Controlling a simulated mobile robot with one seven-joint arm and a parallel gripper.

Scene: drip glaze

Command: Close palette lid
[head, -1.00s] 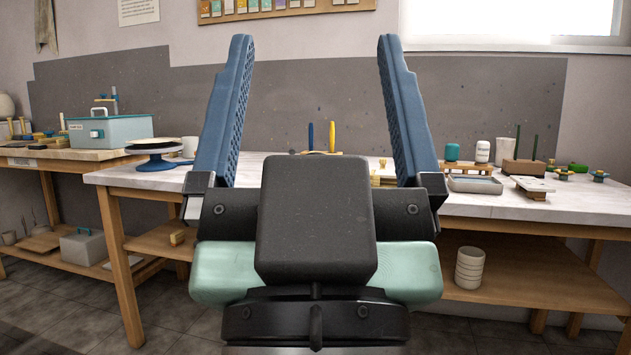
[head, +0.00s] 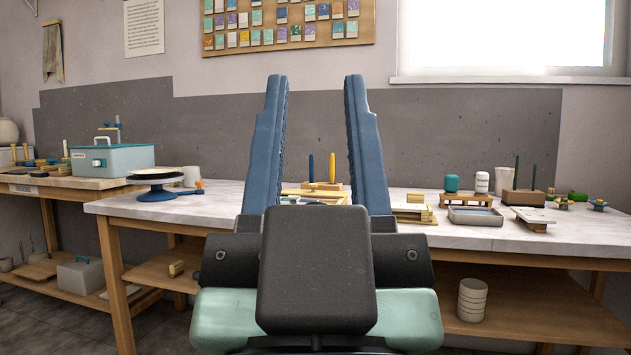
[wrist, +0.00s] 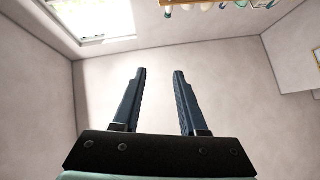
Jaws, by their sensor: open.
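My gripper (head: 316,78) stands upright in the middle of the head view, its two blue fingers apart with nothing between them. It also shows open and empty in the wrist view (wrist: 160,72), against bare wall or ceiling. I cannot pick out the palette or its lid for certain. A shallow grey tray (head: 475,215) lies on the right of the white-topped table. A low wooden stand with one yellow and one dark blue upright stick (head: 332,168) shows between the fingers, beyond them. My gripper hides part of the table's middle.
The white-topped table (head: 150,206) spans the view ahead. A teal box with a handle (head: 112,158) sits on the left bench. A blue turntable (head: 157,190), wooden pieces (head: 410,212) and a brown block (head: 523,202) stand on the table. White stacked bowls (head: 471,299) are on the lower shelf.

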